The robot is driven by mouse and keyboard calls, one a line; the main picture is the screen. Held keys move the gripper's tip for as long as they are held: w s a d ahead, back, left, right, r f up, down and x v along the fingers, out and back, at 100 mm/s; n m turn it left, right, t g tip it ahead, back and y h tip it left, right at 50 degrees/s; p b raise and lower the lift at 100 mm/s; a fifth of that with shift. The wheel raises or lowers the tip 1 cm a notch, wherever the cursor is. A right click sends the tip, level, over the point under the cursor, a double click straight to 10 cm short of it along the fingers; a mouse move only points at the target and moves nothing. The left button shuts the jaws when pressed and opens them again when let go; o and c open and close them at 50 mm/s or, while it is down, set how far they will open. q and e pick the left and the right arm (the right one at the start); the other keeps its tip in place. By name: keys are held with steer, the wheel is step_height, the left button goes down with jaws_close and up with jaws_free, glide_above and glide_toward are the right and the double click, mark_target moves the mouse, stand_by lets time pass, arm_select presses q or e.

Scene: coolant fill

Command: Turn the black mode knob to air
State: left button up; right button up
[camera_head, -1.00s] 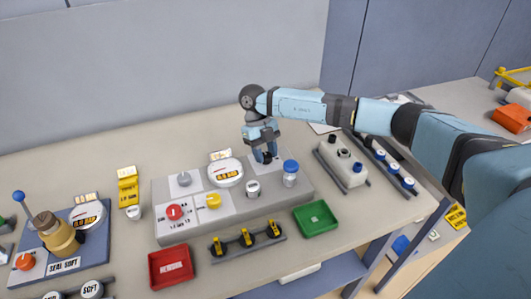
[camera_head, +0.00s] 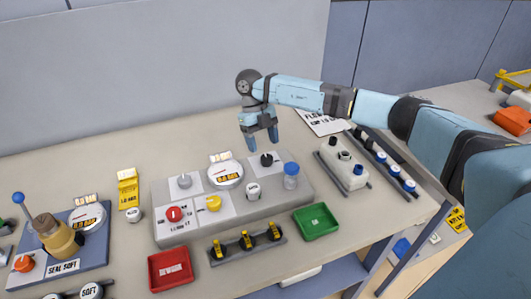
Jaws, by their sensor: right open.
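The black mode knob (camera_head: 266,159) sits on a pale square plate at the back right of the grey panel (camera_head: 240,212). It shows clear of the gripper, with a pointer whose setting I cannot read. My right gripper (camera_head: 263,146) is open and empty, pointing down just above and behind the knob, apart from it. My left gripper is not in view.
A green tray (camera_head: 316,221) and red tray (camera_head: 170,268) lie in front.

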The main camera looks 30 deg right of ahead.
steer(key=v, duration=0.9)
steer(key=shift+r, duration=0.2)
